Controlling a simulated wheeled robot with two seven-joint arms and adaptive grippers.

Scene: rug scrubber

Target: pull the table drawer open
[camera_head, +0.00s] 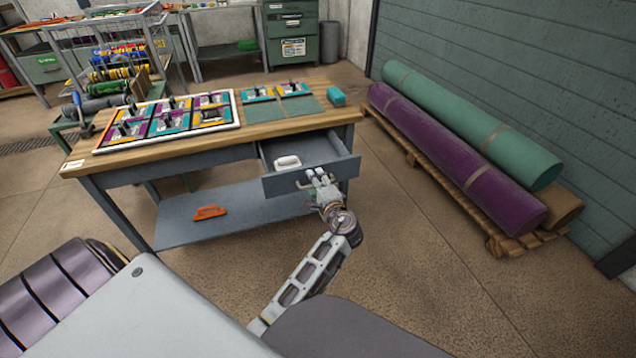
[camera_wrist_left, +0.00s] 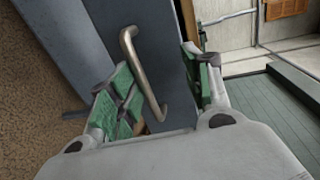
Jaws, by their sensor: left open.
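The grey table drawer (camera_head: 311,180) sticks out of the front right of the workbench (camera_head: 130,166), partly open, with a white-handled item (camera_head: 288,162) inside. My left gripper (camera_head: 317,175) is at the drawer front. In the left wrist view, the open green-padded fingers of my left gripper (camera_wrist_left: 158,65) stand on either side of the bent metal drawer handle (camera_wrist_left: 146,75), which is fixed to the grey drawer front (camera_wrist_left: 165,55). Whether either finger touches the handle I cannot tell. My right gripper is not in view.
An orange-handled tool (camera_head: 209,212) lies on the lower shelf (camera_head: 180,231). Rolled rugs (camera_head: 450,160) rest on a pallet (camera_head: 430,172) at right. The floor between is clear.

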